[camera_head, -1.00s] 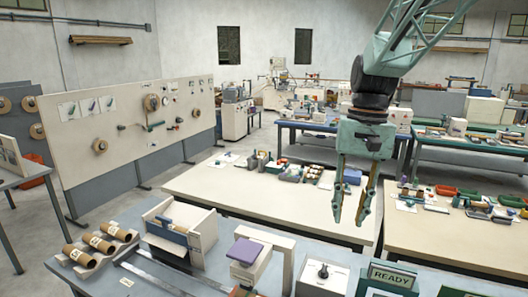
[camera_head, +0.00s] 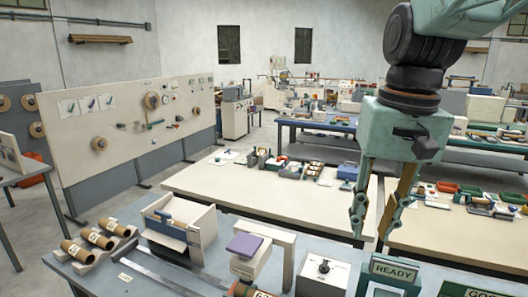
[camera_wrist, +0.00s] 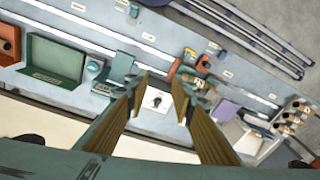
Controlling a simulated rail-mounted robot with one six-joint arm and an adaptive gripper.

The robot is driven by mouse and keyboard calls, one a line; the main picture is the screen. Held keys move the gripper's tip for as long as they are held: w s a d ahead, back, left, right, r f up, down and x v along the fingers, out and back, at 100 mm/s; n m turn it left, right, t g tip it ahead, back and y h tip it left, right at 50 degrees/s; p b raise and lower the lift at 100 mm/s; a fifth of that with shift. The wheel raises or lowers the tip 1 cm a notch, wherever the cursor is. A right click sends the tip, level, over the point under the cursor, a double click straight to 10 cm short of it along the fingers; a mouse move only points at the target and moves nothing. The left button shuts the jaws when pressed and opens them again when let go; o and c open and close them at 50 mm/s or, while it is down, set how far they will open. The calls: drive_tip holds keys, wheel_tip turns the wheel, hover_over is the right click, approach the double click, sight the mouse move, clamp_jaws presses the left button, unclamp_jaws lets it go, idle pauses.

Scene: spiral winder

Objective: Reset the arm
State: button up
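My gripper (camera_head: 371,236) hangs fingers-down at the right of the head view, above the front bench and in front of the pale table. Its two fingers are apart with nothing between them. In the wrist view the open fingers (camera_wrist: 164,84) frame a white box with a dark knob (camera_wrist: 156,101), which lies below. That knob box (camera_head: 323,272) stands on the front bench in the head view. A READY sign (camera_head: 393,272) stands just right of it, below my gripper.
On the front bench (camera_head: 132,284) are several brown rolls (camera_head: 100,238), a cream tray unit (camera_head: 183,228) and a cream arch with a purple block (camera_head: 243,245). Pale tables (camera_head: 270,205) with small parts stand behind. A peg panel (camera_head: 120,125) stands at left.

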drive_tip(key=s+f+t+b, duration=0.1)
drive_tip(key=s+f, duration=0.1)
drive_tip(key=s, duration=0.7)
drive_tip(key=s+f+n+t+b, duration=0.1)
drive_tip(key=s+f+b, duration=0.1)
drive_tip(key=s, duration=0.8)
drive_tip(key=shift+s+f+n+t+b, duration=0.25)
drive_tip(key=shift+n+t+b, duration=0.05)
drive_tip(key=shift+t, duration=0.1)
drive_tip(key=shift+w, duration=0.1)
